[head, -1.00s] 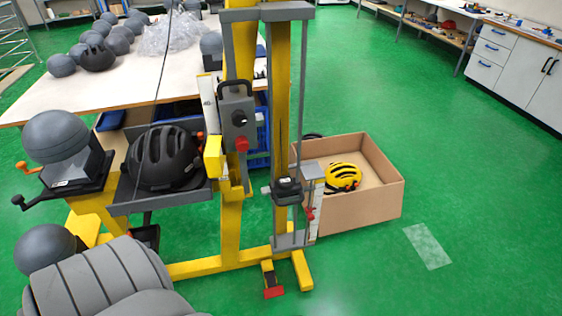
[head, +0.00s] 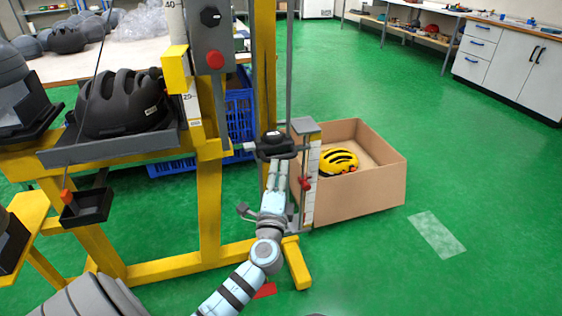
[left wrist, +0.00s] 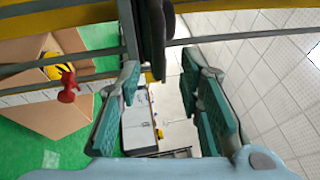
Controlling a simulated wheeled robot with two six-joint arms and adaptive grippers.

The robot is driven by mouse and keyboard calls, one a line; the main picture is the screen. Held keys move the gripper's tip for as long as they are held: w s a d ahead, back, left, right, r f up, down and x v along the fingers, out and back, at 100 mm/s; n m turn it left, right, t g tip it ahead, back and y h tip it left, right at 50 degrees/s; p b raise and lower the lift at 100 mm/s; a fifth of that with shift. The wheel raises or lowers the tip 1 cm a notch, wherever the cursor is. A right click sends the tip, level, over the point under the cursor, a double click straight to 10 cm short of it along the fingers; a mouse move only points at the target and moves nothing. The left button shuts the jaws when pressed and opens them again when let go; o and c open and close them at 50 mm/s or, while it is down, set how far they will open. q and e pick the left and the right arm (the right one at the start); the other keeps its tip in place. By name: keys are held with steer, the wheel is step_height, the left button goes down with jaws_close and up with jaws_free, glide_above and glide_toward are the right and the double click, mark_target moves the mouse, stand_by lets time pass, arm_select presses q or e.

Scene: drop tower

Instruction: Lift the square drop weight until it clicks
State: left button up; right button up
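The drop weight (head: 272,147) is a dark block on the vertical guide rails of the yellow tower, low down, with side arms. Its exact shape is hard to tell. My left gripper (head: 274,174) comes up from below in the head view, with its fingertips just under the weight. A dark part, apparently the weight (left wrist: 156,40), shows just beyond the fingertips. Whether they touch cannot be told. My right gripper is not in view.
A yellow tower post (head: 208,210) and a tray with a black helmet (head: 123,103) stand left. A white scale with a red clamp (head: 306,183) is close right of the gripper. A cardboard box (head: 360,190) with a yellow helmet (head: 339,161) lies right. Green floor is clear further right.

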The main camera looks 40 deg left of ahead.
mark_target(281, 158)
arm_select(q)
steer(key=x, duration=0.6)
steer(key=shift+w+a+f+b, duration=0.1)
steer(key=shift+b, duration=0.3)
jaws_close()
